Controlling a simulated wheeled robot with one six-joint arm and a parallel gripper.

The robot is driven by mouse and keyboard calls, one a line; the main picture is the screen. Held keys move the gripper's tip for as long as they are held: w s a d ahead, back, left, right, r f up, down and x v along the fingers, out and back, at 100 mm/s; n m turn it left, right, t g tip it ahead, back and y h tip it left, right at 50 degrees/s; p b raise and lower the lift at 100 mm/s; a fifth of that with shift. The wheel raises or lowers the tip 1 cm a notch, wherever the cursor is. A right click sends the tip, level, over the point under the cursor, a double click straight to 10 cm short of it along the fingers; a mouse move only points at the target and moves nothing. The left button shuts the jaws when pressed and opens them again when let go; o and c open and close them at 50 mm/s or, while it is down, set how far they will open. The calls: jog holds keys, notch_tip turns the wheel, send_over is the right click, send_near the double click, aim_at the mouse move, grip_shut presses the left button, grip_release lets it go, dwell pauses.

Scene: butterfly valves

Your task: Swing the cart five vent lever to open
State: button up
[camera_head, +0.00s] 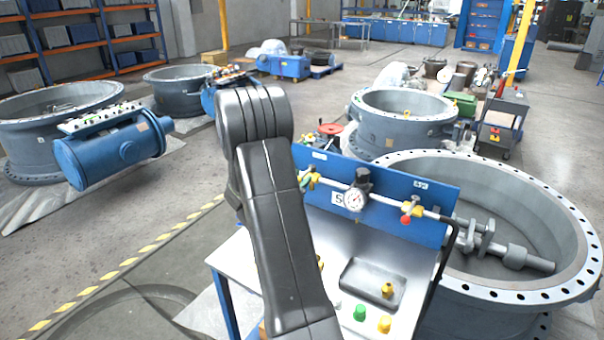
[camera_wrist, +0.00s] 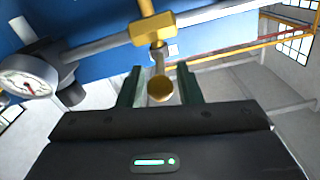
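Cart five (camera_head: 228,262) carries a blue panel (camera_head: 395,188), a "5" label (camera_head: 338,199) and a pipe with a gauge (camera_head: 353,200). A second valve with a red knob (camera_head: 406,219) is at the right. In the wrist view, a brass valve body (camera_wrist: 153,28) has a short lever with a round end (camera_wrist: 160,90). My gripper (camera_wrist: 159,80) is open, its green fingers on either side of that end. Contact cannot be told. The gripper is hidden in the head view. The gauge (camera_wrist: 27,76) is left of the valve.
The cart top holds a dark tray (camera_head: 372,284) with a brass fitting, plus green (camera_head: 360,313) and yellow (camera_head: 384,325) knobs. A large flanged ring (camera_head: 500,289) stands close on the right. Open floor lies to the left.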

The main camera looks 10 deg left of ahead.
jog(key=shift+x, duration=0.85)
jog(key=shift+c, duration=0.4)
grip_shut()
